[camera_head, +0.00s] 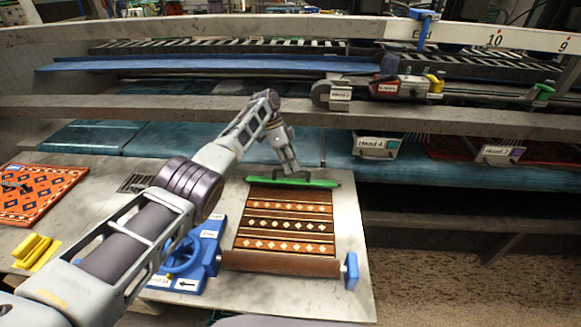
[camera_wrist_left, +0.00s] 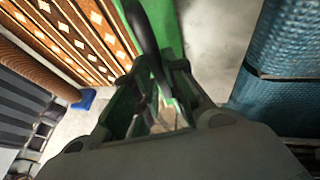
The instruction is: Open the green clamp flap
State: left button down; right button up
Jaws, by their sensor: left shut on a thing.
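The green clamp flap (camera_head: 318,183) is a long flat bar across the far edge of a patterned rug (camera_head: 285,222) in the head view. A dark handle (camera_head: 290,174) stands up from its middle. My left gripper (camera_head: 287,167) is above the flap and shut on this handle. In the left wrist view the dark handle (camera_wrist_left: 148,42) runs between the fingers of my left gripper (camera_wrist_left: 155,95), and the green flap (camera_wrist_left: 163,20) lies behind it beside the rug (camera_wrist_left: 75,38). The flap looks down along the rug's edge. My right gripper is not in view.
The rug's near end wraps a brown roller (camera_head: 280,263) with a blue end (camera_head: 351,271). A blue handwheel unit (camera_head: 185,262) stands left of it. A yellow block (camera_head: 36,251) and orange rug (camera_head: 38,193) lie at left. A wooden beam (camera_head: 220,106) crosses behind the table.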

pick_arm(q)
jog(key=shift+s+a+f, duration=0.1)
jog(key=shift+f, duration=0.05)
jog(key=c, duration=1.5)
grip_release()
jog(key=shift+o, duration=0.2)
notch_tip(320, 180, up, 10)
jog(key=shift+c, duration=0.3)
